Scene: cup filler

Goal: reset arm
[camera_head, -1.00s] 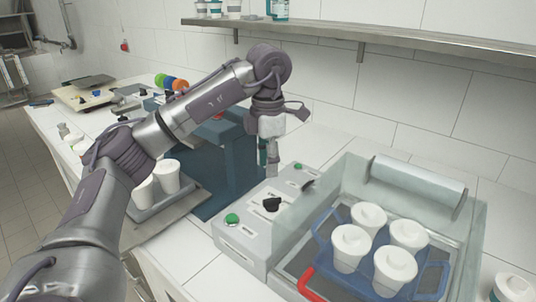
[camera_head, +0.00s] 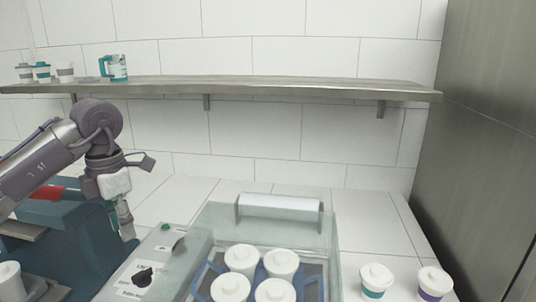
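My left arm comes in from the left edge, and my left gripper (camera_head: 124,222) points down beside the blue machine (camera_head: 70,228), left of the glass-walled box. Its fingers look narrow and small here, and I cannot tell whether they are open or shut. I see nothing hanging from it. My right gripper is not in view.
A control panel (camera_head: 140,272) adjoins the glass-walled box (camera_head: 324,240), which holds several white lidded cups (camera_head: 241,258). Two lidded cups, one teal-banded (camera_head: 375,278) and one purple-banded (camera_head: 433,284), stand to its right. A shelf (camera_head: 300,88) runs above; a metal panel (camera_head: 485,140) bounds the right.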

